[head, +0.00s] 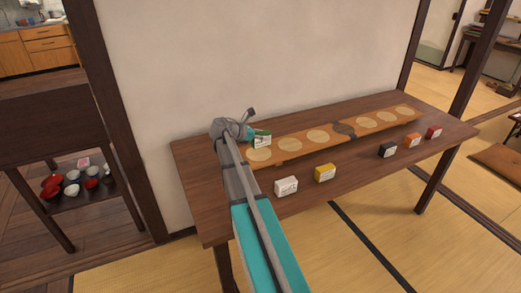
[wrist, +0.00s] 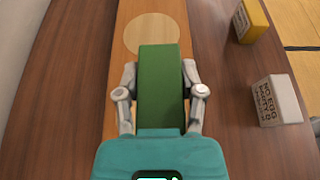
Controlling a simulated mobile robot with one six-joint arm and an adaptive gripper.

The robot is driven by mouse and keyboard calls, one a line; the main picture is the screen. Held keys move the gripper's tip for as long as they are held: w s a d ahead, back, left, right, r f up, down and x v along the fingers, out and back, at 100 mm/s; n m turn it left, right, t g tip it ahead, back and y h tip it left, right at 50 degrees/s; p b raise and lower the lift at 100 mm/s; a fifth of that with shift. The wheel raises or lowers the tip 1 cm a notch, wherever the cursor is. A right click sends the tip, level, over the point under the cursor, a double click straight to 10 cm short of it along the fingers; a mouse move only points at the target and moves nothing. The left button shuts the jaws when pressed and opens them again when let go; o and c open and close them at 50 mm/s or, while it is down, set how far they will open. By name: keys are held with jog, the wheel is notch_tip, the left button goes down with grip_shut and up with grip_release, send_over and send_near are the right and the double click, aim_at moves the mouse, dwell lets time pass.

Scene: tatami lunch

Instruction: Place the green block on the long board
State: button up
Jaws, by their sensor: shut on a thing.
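The green block (head: 262,139) has a pale label on the side that shows in the head view. My gripper (wrist: 159,92) is shut on the green block, with one finger on each side of it in the wrist view (wrist: 160,75). The long board (head: 296,143) is light brown, with a row of pale round spots and a dark patch near its middle. The block is at the board's left end, over or on it. I cannot tell whether it touches the board. In the wrist view, a pale round spot on the board (wrist: 116,45) shows just beyond the block.
On the brown table (head: 235,222), in front of the board, stand a white block (head: 286,187), a yellow block (head: 325,173), a dark blue block (head: 387,150), an orange block (head: 413,140) and a red block (head: 433,132). A wall is behind the table. Bowls stand on a low shelf at left.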

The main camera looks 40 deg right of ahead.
jog(key=shift+w+d+f+b, duration=0.1)
jog(key=shift+w+f+b, duration=0.3)
jog(key=shift+w+f, duration=0.25)
jog(key=shift+f, duration=0.1)
jog(key=shift+w+f+b, duration=0.3)
jog(key=shift+f+b, duration=1.65)
jog(key=shift+b, duration=0.05)
jog(key=shift+f, duration=0.15)
jog(key=o, duration=1.2)
jog(key=shift+c, duration=0.2)
jog(key=shift+r, duration=0.25)
